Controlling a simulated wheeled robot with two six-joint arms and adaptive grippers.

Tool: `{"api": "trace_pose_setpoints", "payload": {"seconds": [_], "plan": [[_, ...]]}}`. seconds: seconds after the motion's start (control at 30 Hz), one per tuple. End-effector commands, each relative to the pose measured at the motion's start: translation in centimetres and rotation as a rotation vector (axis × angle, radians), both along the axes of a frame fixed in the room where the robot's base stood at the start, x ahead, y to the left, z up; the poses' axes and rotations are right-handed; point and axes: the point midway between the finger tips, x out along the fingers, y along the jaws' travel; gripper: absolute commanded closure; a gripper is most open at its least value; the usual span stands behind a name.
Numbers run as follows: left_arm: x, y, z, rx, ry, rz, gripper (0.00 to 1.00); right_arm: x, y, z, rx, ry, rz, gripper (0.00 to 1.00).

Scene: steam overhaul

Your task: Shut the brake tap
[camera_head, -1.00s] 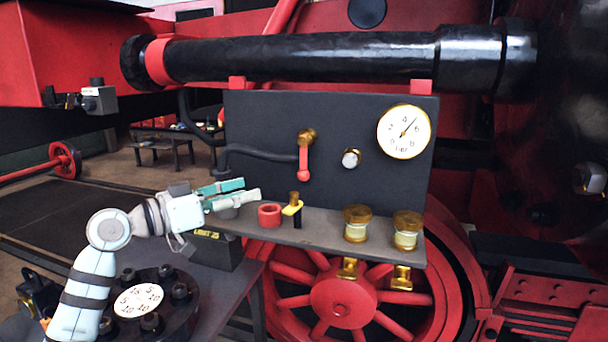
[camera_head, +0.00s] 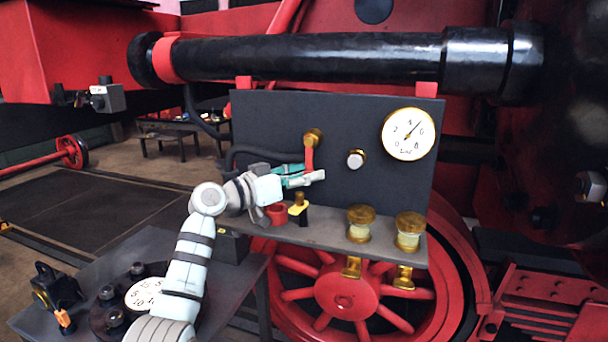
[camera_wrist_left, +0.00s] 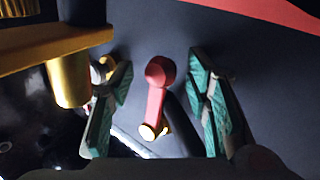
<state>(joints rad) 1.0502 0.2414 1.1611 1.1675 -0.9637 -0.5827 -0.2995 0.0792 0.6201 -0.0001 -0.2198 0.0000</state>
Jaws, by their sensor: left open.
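The brake tap has a brass body (camera_head: 314,137) on the dark upright panel, with a red handle (camera_head: 309,158) that hangs straight down. My left gripper (camera_head: 306,176) is open at the lower end of the handle and hides part of it in the head view. In the left wrist view, the red handle (camera_wrist_left: 155,98) shows between the two green-padded fingers, with a gap on each side. Its rounded red end lies near the fingertips' level, and the brass part (camera_wrist_left: 150,131) shows at its other end. My right gripper is not in view.
A shelf (camera_head: 330,236) below the panel holds a red ring (camera_head: 276,214), a yellow-and-black piece with a brass top (camera_head: 298,207) and two brass-capped cups (camera_head: 361,222). A gauge (camera_head: 409,134) and a small round knob (camera_head: 356,159) are right of the tap. A dark pipe runs left.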

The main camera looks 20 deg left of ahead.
Motion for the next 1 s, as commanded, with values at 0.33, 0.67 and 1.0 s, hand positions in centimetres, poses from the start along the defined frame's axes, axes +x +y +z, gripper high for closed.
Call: {"api": "trace_pose_setpoints", "payload": {"seconds": [0.33,0.67,1.0], "plan": [[-0.03,0.05,-0.04,0.0,0.0,0.0,0.99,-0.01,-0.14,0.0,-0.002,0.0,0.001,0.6],[-0.03,0.11,-0.02,0.004,0.001,0.001,1.0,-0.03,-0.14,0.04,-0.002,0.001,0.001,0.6],[-0.09,0.98,0.32,0.116,-0.007,0.002,1.0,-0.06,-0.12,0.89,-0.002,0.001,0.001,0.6]]}}
